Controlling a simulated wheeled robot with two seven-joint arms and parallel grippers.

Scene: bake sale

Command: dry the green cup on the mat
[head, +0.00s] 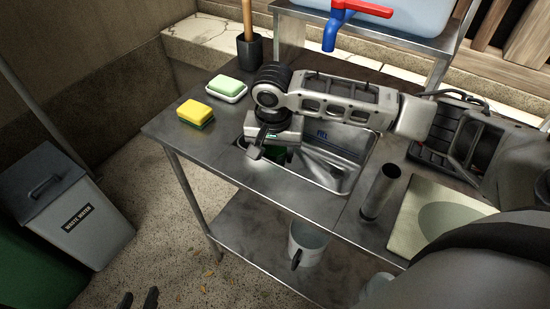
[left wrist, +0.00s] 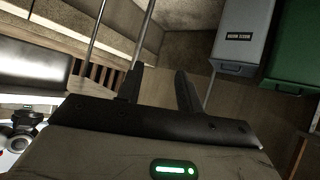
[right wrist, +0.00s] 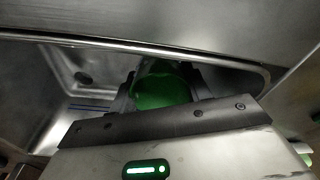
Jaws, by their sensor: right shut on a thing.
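The green cup (head: 279,157) is in the sink (head: 345,177), mostly hidden by my right gripper (head: 264,149) in the head view. In the right wrist view the green cup (right wrist: 165,88) sits between the fingers of my right gripper (right wrist: 165,95), which is shut on it. A pale beige mat (head: 408,232) lies on the counter right of the sink, with a round grey-green area partly covered by my arm. My left gripper (left wrist: 160,88) is open and empty, away from the counter; its fingertips (head: 139,300) show at the bottom of the head view.
A metal tumbler (head: 381,192) stands between sink and mat. A yellow sponge (head: 196,113) and a green soap bar on a dish (head: 226,88) lie left of the sink. A red-blue tap (head: 345,18) hangs above. A white mug (head: 306,243) is on the lower shelf.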

